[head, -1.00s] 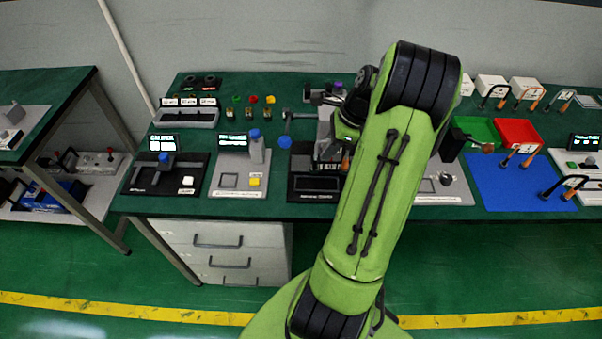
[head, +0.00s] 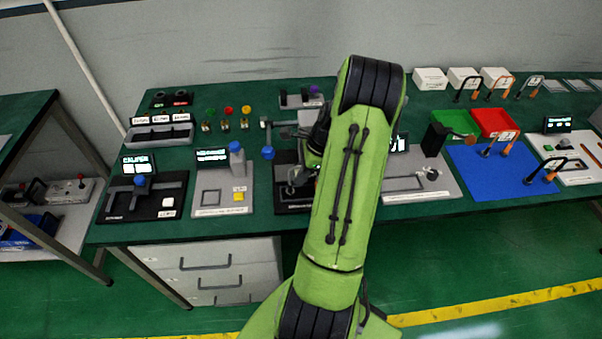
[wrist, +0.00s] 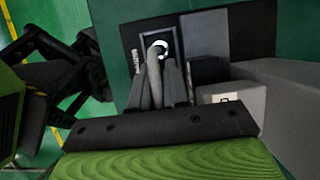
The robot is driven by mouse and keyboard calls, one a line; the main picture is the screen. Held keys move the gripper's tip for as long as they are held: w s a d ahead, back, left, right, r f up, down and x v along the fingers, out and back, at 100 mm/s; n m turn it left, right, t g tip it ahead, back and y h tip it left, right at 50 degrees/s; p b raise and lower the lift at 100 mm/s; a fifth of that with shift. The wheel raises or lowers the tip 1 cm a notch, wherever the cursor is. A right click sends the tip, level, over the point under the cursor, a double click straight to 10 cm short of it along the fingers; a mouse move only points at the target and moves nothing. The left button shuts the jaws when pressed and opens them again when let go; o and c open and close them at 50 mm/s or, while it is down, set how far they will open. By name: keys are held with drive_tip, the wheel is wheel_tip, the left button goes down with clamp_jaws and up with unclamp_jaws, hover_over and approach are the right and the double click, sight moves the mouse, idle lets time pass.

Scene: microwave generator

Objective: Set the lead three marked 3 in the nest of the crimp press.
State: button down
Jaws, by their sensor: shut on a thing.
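My gripper (wrist: 162,85) is shut on a thin grey looped piece with a bright ring at its end (wrist: 160,46), which I take to be the lead; no 3 can be read on it. In the head view my gripper (head: 303,176) hangs over the black base of what looks like the crimp press (head: 292,206), largely behind my arm. A blue-knobbed lever (head: 268,152) stands at its left. In the wrist view the ring shows over a dark rectangular recess in the black base (wrist: 128,42). Whether the lead touches it cannot be told.
Grey blocks (wrist: 225,105) stand close right of my fingers. Left of the press is a grey station with a yellow button (head: 239,196), then a black station (head: 146,198). At right are a green tray (head: 455,122), red tray (head: 493,122) and blue mat (head: 495,172) with other leads.

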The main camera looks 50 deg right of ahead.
drive_tip(key=shift+f, duration=0.15)
drive_tip(key=c, duration=1.1)
unclamp_jaws()
drive_tip(key=p+v, duration=0.2)
drive_tip(key=v, duration=1)
drive_tip(key=shift+r, duration=0.25)
